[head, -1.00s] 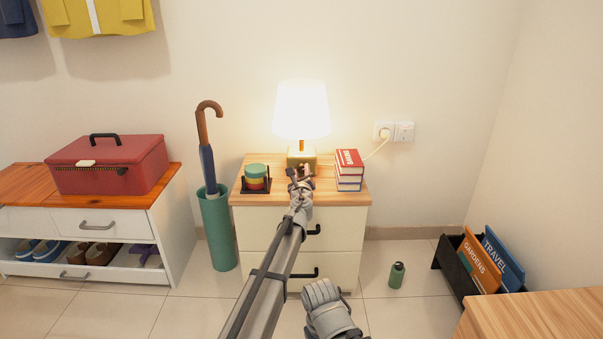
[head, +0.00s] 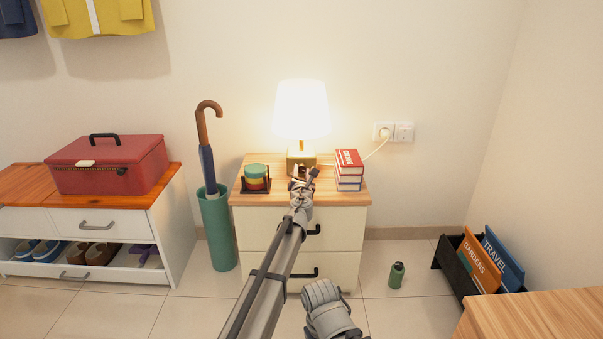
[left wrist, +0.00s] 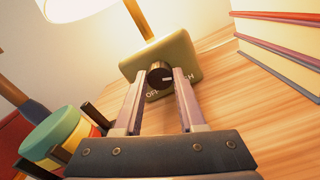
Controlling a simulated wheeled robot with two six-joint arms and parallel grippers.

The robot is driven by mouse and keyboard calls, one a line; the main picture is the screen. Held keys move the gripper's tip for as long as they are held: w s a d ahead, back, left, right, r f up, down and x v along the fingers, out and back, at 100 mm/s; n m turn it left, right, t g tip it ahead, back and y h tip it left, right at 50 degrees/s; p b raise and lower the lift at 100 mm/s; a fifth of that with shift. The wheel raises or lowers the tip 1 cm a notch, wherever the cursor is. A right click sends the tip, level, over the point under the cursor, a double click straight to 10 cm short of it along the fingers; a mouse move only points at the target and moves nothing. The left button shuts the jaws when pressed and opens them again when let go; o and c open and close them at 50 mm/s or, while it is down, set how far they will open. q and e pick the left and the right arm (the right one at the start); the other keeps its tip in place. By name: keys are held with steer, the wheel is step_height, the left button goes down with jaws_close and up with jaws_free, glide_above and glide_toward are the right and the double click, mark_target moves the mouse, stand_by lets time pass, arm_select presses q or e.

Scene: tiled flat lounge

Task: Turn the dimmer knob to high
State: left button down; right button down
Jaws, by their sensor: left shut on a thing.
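The table lamp stands on the bedside cabinet, its white shade (head: 302,108) glowing. In the left wrist view its olive-gold base (left wrist: 178,52) carries a black dimmer knob (left wrist: 158,72). A small white mark on the knob points right, toward lettering ending in "H"; part of "OFF" shows below. My left gripper (left wrist: 160,80) is shut on the knob, one finger on each side, and the view is tilted. In the head view my left gripper (head: 303,174) is at the lamp's base and hides the knob.
A stack of round coloured coasters (head: 256,177) in a black holder is to the left. A cord runs to the wall socket (head: 384,131). The cabinet top (head: 240,198) has little free room.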

arm_select(q)
steer(key=shift+m, duration=1.1)
steer(key=c, duration=0.5)
jaws_free()
steer(key=shift+s, duration=0.1)
steer(key=s, duration=0.7)
steer(key=shift+s, duration=0.35)
steer(key=shift+f, duration=0.1)
